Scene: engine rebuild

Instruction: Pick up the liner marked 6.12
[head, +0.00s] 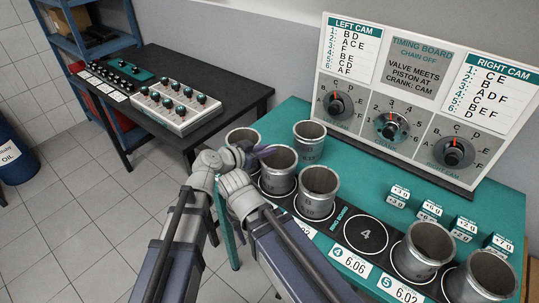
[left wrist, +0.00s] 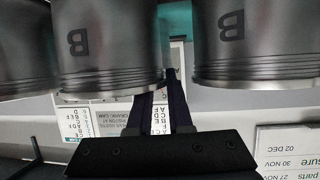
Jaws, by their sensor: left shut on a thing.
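Several grey metal liners stand on the green bench. In the head view my left gripper (head: 264,152) is at the rim of the middle-left liner (head: 281,172). In the left wrist view the dark fingers (left wrist: 165,92) are shut at the edge of a liner marked B (left wrist: 105,45), with one finger partly hidden behind it. A second liner marked B (left wrist: 240,45) is beside it. The held liner looks upright; I cannot tell whether it is lifted. Its small number is too blurred to confirm as 6.12. My right gripper is not in view.
Neighbouring liners (head: 243,137), (head: 310,136) and (head: 319,193) stand close around the held one. Spot 4 (head: 366,235) is empty. Two more liners (head: 430,247) (head: 487,275) stand to the right. The timing board (head: 400,110) stands behind, with small weight-like blocks (head: 430,211) in front.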

